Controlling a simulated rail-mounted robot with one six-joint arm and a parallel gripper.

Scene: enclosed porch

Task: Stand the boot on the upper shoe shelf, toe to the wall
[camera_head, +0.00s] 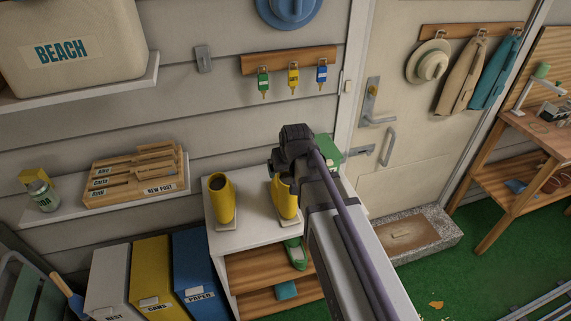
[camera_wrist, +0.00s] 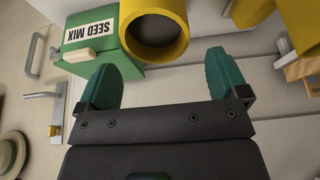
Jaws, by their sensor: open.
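Two yellow boots stand upright on the white top of the shoe cabinet (camera_head: 243,240). The left boot (camera_head: 222,203) is in clear view in the head view. The right boot (camera_head: 287,204) is partly hidden by my gripper (camera_head: 283,164) and arm. In the wrist view, my gripper (camera_wrist: 160,72) is open and empty. Its two teal fingers are spread, and the round open top of a boot (camera_wrist: 178,48) lies just beyond the gap between them. The cabinet's upper wooden shelf (camera_head: 255,267) holds a green shoe (camera_head: 296,254). The lower wooden shelf (camera_head: 262,301) holds a teal item (camera_head: 286,290).
A green seed mix box (camera_wrist: 110,45) stands close beside the boot; it also shows in the head view (camera_head: 328,150). Key hooks (camera_head: 290,60) hang on the wall above. Bins (camera_head: 200,270) stand left of the cabinet. A mail rack (camera_head: 135,180) sits on a wall shelf.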

